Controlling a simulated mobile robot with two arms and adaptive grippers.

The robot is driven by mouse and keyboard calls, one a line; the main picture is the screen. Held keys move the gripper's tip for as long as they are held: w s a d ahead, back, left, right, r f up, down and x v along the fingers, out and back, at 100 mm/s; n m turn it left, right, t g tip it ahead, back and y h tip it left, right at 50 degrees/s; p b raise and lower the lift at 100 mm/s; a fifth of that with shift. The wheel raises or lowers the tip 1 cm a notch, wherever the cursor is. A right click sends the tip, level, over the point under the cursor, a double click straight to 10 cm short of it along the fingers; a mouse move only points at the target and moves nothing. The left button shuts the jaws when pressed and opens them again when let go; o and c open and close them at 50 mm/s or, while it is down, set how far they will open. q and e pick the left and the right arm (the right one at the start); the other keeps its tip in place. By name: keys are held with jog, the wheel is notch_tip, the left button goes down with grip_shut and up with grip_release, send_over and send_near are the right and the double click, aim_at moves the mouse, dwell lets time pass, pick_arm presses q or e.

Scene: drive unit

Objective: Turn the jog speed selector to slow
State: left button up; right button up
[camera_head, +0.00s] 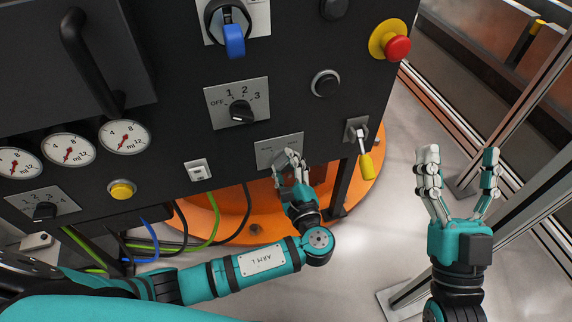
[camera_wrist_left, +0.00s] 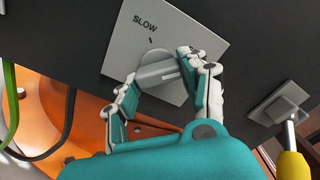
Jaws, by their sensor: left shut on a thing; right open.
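The jog speed selector is a grey knob (camera_wrist_left: 154,68) with a raised bar on a light plate (camera_wrist_left: 196,36). In the left wrist view the plate reads SLOW at upper left, with a small dark mark below the word. The rest of the lettering is hidden. The bar lies nearly across that picture, its right end tilted slightly up. My left gripper (camera_wrist_left: 160,76) has its fingers on both sides of the bar and is shut on it. In the head view the left gripper (camera_head: 289,166) covers most of the knob. My right gripper (camera_head: 458,172) is open and empty, away from the panel.
Above the plate is a four-position rotary switch (camera_head: 241,111). A red emergency button (camera_head: 397,48) is at upper right. Cables run below the panel. Metal frame posts stand at the right.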

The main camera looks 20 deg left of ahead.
pick_arm(q)
jog(key=shift+c, duration=1.2)
